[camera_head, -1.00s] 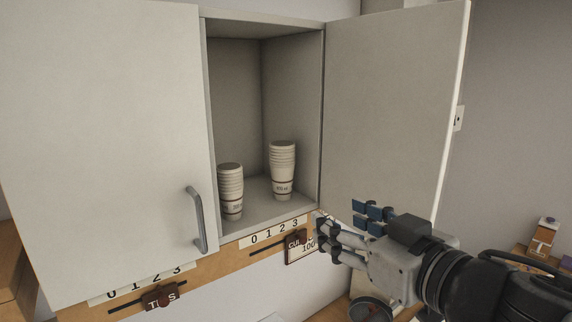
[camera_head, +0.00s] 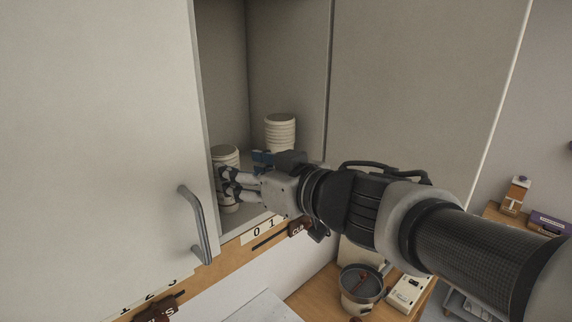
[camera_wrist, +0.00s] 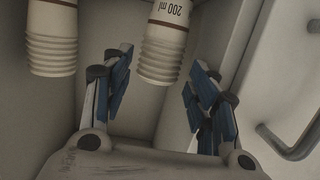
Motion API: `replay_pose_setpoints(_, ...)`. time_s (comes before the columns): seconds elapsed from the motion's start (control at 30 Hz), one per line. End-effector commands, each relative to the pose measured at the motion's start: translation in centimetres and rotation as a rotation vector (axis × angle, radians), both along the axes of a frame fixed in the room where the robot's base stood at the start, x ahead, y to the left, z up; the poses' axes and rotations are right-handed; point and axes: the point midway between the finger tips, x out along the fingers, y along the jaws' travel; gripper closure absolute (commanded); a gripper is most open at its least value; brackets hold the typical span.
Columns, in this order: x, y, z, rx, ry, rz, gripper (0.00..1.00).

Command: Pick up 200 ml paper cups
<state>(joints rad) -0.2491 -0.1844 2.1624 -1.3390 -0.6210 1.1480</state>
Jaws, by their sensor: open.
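The left stack (camera_head: 226,154) is partly hidden by my fingers. In the wrist view this stack (camera_wrist: 166,38) reads "200 ml" and shows between my fingers. The right stack (camera_head: 281,131) stands farther back; in the wrist view it is at the upper left (camera_wrist: 52,40) with its label cut off. My gripper (camera_head: 243,172) is open and empty, reaching into the cabinet. Its blue-padded fingers (camera_wrist: 158,82) are spread at either side of the 200 ml stack's rim end; I cannot tell any contact.
The left cabinet door (camera_head: 95,130) with its handle (camera_head: 195,225) is close to my gripper's left. The open right door (camera_head: 425,90) stands behind my arm. A pot (camera_head: 360,292) and a white device (camera_head: 409,293) are on the wooden counter below.

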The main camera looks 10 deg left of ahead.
Motion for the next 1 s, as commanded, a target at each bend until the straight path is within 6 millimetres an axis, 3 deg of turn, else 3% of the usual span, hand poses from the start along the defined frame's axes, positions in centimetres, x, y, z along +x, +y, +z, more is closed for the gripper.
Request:
replay_pose_setpoints(0.6, 4.4, 5.4, -1.6, 0.000, 0.000, 0.000, 0.46)
replay_pose_setpoints(0.9, 4.7, 5.7, -1.6, 0.001, -0.001, -0.001, 0.46)
replay_pose_setpoints(1.0, 4.7, 5.7, -1.6, 0.001, -0.001, -0.001, 0.52)
